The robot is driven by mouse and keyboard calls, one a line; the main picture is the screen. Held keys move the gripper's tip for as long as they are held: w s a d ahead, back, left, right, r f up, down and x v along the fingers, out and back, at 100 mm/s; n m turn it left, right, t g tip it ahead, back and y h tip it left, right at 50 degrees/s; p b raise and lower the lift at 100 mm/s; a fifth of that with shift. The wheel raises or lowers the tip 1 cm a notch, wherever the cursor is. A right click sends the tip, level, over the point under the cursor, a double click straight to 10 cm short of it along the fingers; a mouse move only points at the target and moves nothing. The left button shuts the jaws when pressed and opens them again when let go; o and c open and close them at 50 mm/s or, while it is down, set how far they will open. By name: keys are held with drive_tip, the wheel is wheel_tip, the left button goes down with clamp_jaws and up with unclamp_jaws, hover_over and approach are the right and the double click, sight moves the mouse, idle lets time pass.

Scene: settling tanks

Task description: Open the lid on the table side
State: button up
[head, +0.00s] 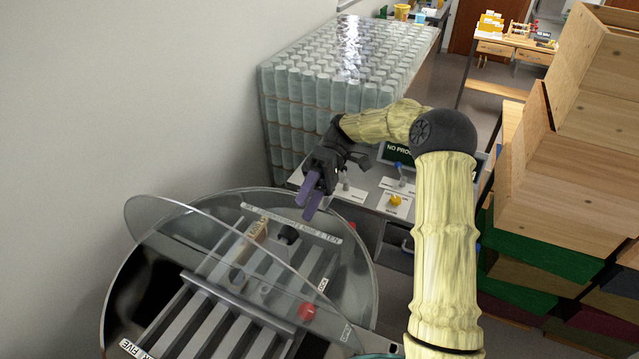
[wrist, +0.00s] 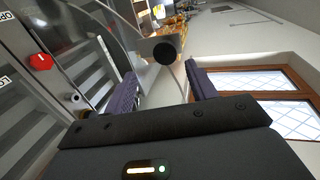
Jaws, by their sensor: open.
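A round tank (head: 112,315) with clear lid panes stands at the lower left in the head view. One clear pane (head: 160,218) is tilted up over the slatted inside. On the table side, a black round knob (head: 288,234) sits near the "FIVE TO TEN" label; whether the pane there is fully closed I cannot tell. A red knob (head: 307,311) is nearer me, also in the wrist view (wrist: 40,62) beside partly visible labels. My gripper (head: 309,200) is open and empty, just above and beyond the black knob. In the wrist view a black knob (wrist: 168,53) shows beyond my fingertips (wrist: 160,88).
A table (head: 365,195) with a screen, small levers and a yellow knob (head: 395,199) stands behind the tank. Stacked clear jars (head: 330,90) rise behind it. Wooden crates (head: 570,150) stack up at the right. A plain wall is at the left.

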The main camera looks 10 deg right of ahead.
drive_tip(key=p+v, duration=0.2)
drive_tip(key=v, duration=0.4)
idle(0.3)
